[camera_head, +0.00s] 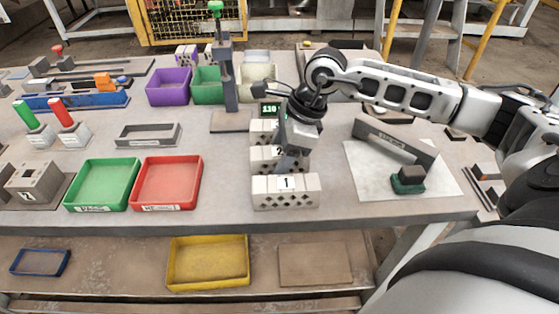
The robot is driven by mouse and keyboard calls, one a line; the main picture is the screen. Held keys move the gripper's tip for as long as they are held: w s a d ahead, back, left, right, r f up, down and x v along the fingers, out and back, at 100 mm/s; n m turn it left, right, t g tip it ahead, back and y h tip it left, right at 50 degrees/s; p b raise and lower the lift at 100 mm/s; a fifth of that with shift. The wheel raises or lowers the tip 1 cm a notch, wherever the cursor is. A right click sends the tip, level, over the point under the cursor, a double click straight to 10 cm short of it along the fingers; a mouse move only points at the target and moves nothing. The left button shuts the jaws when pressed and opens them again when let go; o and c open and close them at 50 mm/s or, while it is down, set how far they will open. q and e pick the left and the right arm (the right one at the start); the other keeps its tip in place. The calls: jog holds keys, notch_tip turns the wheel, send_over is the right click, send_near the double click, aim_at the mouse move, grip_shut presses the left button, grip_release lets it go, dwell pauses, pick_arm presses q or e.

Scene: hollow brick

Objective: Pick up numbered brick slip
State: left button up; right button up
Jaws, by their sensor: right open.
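Several light grey hollow bricks with dark holes and number labels stand in a row at the middle of the table. The brick labelled 1 (286,192) is nearest the front edge. The brick labelled 2 (262,159) is behind it, and a third brick (262,131) is farther back. My right gripper (289,160) comes in from the right and points down over the row, around the brick labelled 2. It is open and partly covers the second and third bricks. I cannot tell whether its fingers touch a brick. My left gripper is not in view.
A green tray (103,207) and a red tray (167,208) lie left of the bricks. A stand with a dark post (229,85) and a small green display (270,109) are behind. A white sheet (367,185) with a dark green block (408,182) lies right.

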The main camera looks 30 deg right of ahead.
jog(key=c, duration=1.2)
jog(key=shift+r, duration=0.15)
